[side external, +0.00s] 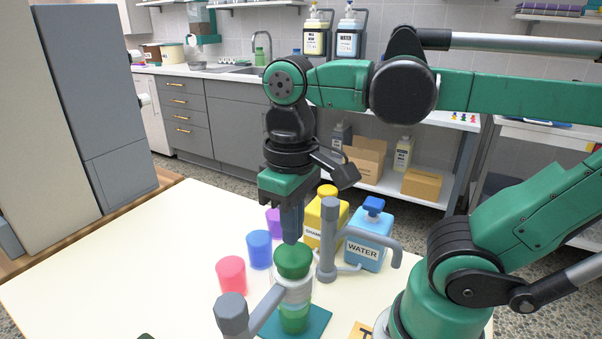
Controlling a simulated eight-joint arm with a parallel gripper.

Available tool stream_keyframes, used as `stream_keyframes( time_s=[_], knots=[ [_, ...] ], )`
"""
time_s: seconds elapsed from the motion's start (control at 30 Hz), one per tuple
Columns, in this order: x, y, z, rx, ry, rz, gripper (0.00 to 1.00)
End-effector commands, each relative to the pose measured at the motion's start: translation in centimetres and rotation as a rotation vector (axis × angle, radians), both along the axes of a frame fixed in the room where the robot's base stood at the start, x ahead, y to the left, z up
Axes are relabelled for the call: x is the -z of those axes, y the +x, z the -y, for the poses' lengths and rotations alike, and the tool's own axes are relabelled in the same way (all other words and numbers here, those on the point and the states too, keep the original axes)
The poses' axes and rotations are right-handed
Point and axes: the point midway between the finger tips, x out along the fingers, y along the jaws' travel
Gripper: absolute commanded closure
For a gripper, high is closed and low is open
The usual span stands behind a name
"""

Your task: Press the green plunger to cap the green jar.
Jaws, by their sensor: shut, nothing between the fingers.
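The green plunger (294,259) is a rounded green cap at the top of a grey press stand (262,308). Below it the green jar (294,320) stands upright on a dark teal mat (318,322). A pale collar of the stand sits between the plunger and the jar. My gripper (292,238) points straight down with its fingers shut and empty. Its tips are right at or just above the plunger's top; I cannot tell whether they touch it. The jar's rim is hidden by the collar.
Red (231,275), blue (259,249) and purple (274,222) cups stand left of the press. A yellow shampoo bottle (316,219), a blue water bottle (368,240) and a grey tap-like post (328,245) stand close on the right. The table's left side (110,270) is clear.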

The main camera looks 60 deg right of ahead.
Motion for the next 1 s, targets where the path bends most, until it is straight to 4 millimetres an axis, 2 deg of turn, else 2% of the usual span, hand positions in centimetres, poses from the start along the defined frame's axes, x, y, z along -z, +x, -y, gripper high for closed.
stream_keyframes(
  time_s=[1.0],
  knots=[
    [3.2,0.1,0.0,0.0,0.0,0.001,1.0]
  ],
)
